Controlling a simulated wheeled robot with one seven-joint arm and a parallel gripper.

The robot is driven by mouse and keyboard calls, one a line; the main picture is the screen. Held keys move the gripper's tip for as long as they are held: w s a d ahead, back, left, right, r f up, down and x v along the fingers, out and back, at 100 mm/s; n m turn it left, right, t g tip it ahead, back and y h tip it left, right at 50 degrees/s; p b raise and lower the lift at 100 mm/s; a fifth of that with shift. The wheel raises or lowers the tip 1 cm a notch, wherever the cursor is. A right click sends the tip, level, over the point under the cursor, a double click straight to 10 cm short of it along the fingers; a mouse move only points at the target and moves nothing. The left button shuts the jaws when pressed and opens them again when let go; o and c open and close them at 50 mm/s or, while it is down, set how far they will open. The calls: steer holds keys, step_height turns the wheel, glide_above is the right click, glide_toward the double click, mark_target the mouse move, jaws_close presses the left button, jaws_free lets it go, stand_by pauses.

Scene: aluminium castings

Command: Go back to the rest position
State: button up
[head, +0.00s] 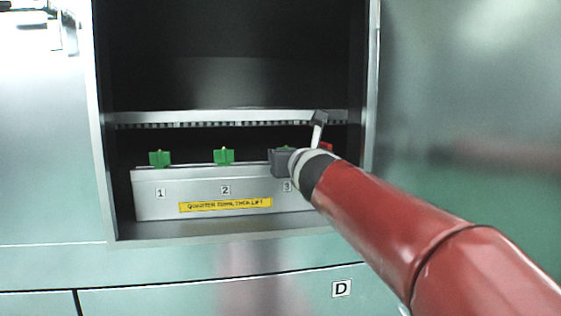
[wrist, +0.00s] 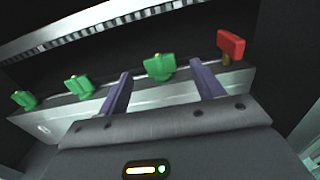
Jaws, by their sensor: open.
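My gripper (wrist: 162,97) is open, its two dark fingers apart with nothing held between them. In the wrist view a green knob (wrist: 160,67) stands just beyond the gap between the fingertips, and I cannot tell the exact distance. In the head view my red arm reaches from the lower right into an open cabinet (head: 229,230). My gripper (head: 280,160) is there in front of the panel's right part, near the label 3, and largely hides the knob behind it.
A grey panel box (head: 150,204) with a yellow label (head: 225,205) carries green knobs 1 (head: 159,159) and 2 (head: 223,156). A red knob (wrist: 231,44) stands at its right end. A shelf edge (head: 215,117) runs above; the cabinet's right wall is close to my arm.

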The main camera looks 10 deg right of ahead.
steer(key=s+d+f+m+g+h+p, duration=0.1)
steer(key=s+d+f+m+g, duration=0.2)
steer(key=s+f+m, duration=0.65)
steer(key=s+d+f+m+g+h, duration=0.2)
steer(key=s+f+m+g, duration=0.2)
steer(key=s+f+m, duration=0.55)
steer(key=s+a+f+m+g+y, duration=0.1)
steer(key=s+a+f+m+g, duration=0.1)
steer(key=s+f+m, duration=0.4)
steer(key=s+a+f+m+g+y, duration=0.2)
steer(key=s+f+m, duration=0.4)
steer(key=m, duration=0.4)
steer(key=shift+s+a+m+g+p, duration=0.3)
steer(key=shift+s+a+m+g, duration=0.1)
steer(key=shift+s+a+g, duration=0.25)
steer(key=shift+w+d, duration=0.1)
